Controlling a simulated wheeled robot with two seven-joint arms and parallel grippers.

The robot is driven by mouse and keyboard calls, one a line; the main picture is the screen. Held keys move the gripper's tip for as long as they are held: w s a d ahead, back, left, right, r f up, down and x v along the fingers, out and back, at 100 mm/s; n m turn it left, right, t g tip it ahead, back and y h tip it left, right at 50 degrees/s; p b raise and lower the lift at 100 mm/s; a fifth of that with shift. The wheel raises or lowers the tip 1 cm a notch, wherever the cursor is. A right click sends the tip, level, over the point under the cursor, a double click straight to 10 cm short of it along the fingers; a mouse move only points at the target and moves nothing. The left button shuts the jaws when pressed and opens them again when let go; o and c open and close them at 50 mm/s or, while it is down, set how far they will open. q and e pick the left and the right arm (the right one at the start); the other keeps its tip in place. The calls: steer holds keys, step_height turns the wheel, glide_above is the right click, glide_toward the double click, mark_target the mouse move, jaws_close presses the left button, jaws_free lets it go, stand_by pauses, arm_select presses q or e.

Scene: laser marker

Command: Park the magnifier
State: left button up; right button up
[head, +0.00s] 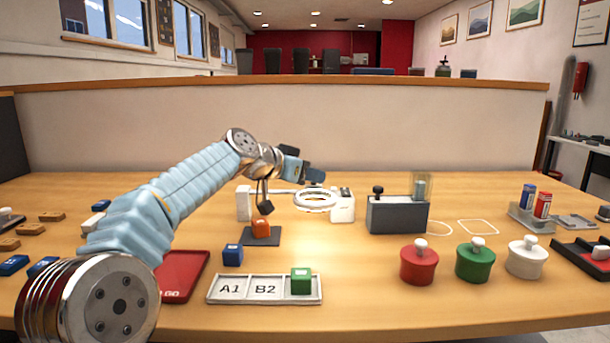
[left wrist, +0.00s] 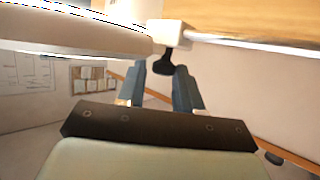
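The magnifier shows as a white ring (head: 315,199) low over the back middle of the table. A white block (head: 244,203) stands at its left and a white box (head: 342,206) at its right. My left gripper (head: 304,171) is above and behind the ring. In the left wrist view a large white curved rim (left wrist: 75,35) crosses the upper left and meets a small white block with a black knob (left wrist: 172,66). The left fingers (left wrist: 163,84) are apart, with the knob near and between their tips; contact is not clear. My right gripper is not in view.
A dark grey box (head: 397,215) stands right of the magnifier. An orange block (head: 261,229) on a dark pad and a blue block (head: 232,255) lie in front. Farther forward are a labelled tray (head: 265,290) and red, green and white knobbed pots (head: 419,265).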

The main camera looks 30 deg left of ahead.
arm_select(q)
steer(key=shift+o, duration=1.3)
steer(key=b+v, duration=0.1)
steer(key=v, duration=1.2)
steer(key=shift+s+r+b, duration=0.2)
steer(key=shift+s+b, duration=0.1)
steer(key=shift+s, duration=0.05)
steer(key=shift+a, duration=0.1)
